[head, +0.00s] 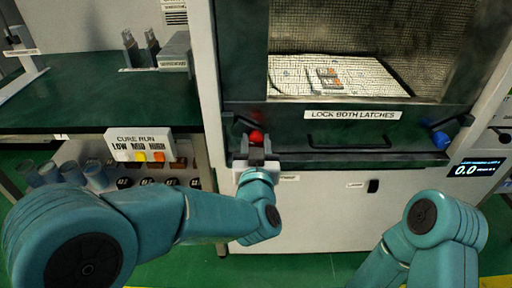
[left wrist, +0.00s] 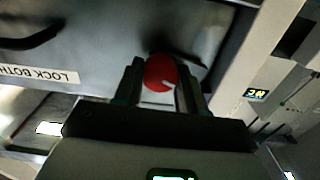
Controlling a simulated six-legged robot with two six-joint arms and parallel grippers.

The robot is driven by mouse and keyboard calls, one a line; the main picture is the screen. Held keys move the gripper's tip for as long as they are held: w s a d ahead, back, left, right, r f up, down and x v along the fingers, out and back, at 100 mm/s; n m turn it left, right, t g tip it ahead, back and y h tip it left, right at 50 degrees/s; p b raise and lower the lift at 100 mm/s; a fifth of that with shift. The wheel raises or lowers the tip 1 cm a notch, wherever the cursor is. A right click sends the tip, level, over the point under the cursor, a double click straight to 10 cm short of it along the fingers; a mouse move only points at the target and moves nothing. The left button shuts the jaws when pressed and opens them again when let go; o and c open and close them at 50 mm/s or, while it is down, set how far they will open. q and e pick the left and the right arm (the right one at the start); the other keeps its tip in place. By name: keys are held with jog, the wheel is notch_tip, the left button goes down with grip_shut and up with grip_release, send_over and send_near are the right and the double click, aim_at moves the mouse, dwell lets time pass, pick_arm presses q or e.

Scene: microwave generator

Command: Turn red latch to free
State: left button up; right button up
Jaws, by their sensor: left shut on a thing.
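The red latch (head: 256,137) is a round red knob at the left end of the dark green front panel of the cabinet. My left gripper (head: 257,150) is at the knob with a finger on each side, shut on it. The blue latch (head: 440,139) is at the right end of the same panel. My right gripper is not in view; only part of my right arm shows at the lower right.
A dark handle (head: 352,141) lies between the latches, under a "LOCK BOTH LATCHES" label (head: 353,115). Left of the cabinet are a green bench (head: 100,105), a "CURE RUN" box (head: 139,145) with coloured tabs, and several cups (head: 70,172). A display (head: 474,169) reads 0.0.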

pick_arm(q)
jog(key=n+b, duration=0.5)
jog(key=shift+a+f, duration=0.1)
jog(key=shift+f, duration=0.05)
jog(key=n+b, duration=0.3)
jog(key=n, duration=0.1)
jog(key=n+b, duration=0.3)
jog(key=shift+n, duration=0.3)
jog(key=shift+n+b, duration=1.4)
jog(key=shift+n, duration=0.5)
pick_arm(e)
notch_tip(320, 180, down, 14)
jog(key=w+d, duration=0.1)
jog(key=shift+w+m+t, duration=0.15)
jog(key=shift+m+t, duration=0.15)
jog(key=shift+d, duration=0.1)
pick_arm(q)
jog(key=shift+a, duration=0.1)
jog(key=o, duration=1.1)
jog(key=shift+w, duration=0.1)
jog(key=shift+c, duration=0.2)
